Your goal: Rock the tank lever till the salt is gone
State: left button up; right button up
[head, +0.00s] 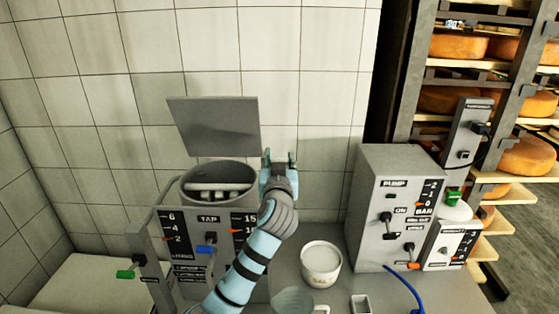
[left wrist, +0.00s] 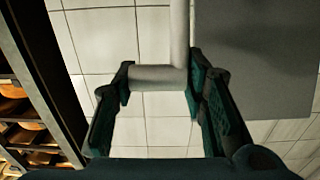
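The grey tank (head: 187,192) stands left of centre with its lid (head: 215,127) raised. Pale bars show inside its round mouth; I cannot make out any salt there. My left gripper (head: 280,158) is just right of the tank's rim, fingers pointing at the tiled wall. In the left wrist view a grey lever-like bar (left wrist: 155,77) lies crosswise between the fingertips and joins an upright rod beside the right finger. The fingers are wide apart, around the bar's ends; whether they touch it is unclear. My right gripper is not in view.
A panel marked TAP (head: 208,219) fronts the tank, with a green-handled lever (head: 127,274) at left. A white tub (head: 321,258) and a clear jug (head: 292,300) stand near my forearm. A PUMP box (head: 372,185) is right of them. Cheese racks (head: 420,75) fill the right side.

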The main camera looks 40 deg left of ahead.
pick_arm(q)
grip_shut()
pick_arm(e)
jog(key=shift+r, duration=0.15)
